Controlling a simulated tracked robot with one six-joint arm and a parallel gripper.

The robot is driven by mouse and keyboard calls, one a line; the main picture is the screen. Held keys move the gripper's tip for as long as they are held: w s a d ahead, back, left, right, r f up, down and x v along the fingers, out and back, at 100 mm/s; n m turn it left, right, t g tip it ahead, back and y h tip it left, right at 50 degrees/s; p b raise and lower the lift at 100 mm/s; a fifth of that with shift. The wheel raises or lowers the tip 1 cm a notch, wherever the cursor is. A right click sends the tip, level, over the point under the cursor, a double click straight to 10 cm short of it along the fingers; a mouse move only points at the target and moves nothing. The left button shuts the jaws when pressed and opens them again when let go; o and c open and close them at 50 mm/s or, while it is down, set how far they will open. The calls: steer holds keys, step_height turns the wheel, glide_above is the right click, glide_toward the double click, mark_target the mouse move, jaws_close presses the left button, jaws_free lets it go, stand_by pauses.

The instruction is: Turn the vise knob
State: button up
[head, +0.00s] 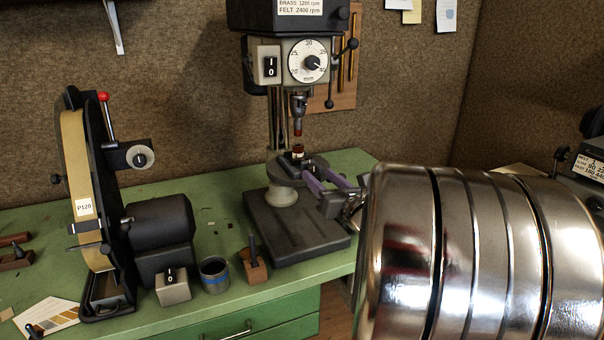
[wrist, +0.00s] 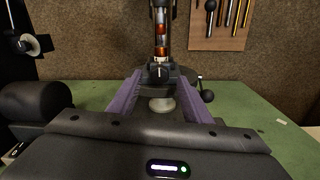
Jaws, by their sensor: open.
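The drill press (head: 295,60) stands on the green bench, with a small vise on its round table. A dark knob (wrist: 158,73) with a light pointer mark, which looks like the vise knob, shows in the wrist view below a copper-coloured piece (wrist: 160,48). In the head view the knob (head: 297,158) is small and partly unclear. My gripper (head: 313,173) is open, with its two purple fingers reaching toward the vise from the right. In the wrist view the fingertips (wrist: 161,80) lie to either side of the knob, with gaps. I cannot tell whether the knob is between them in depth.
A belt sander (head: 95,190) stands at left. A switch box (head: 173,286), a grey cup (head: 214,275) and a wooden block with a dark tool (head: 253,268) are on the front of the bench (head: 215,225). My shiny arm covers the right of the head view.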

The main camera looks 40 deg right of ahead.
mark_target(311, 169)
steer(key=shift+x, duration=1.25)
steer(key=shift+c, duration=0.3)
steer(key=c, duration=0.9)
steer(key=shift+s+d, duration=0.1)
steer(key=shift+d, duration=0.15)
steer(key=shift+c, duration=0.5)
steer(key=shift+a, duration=0.2)
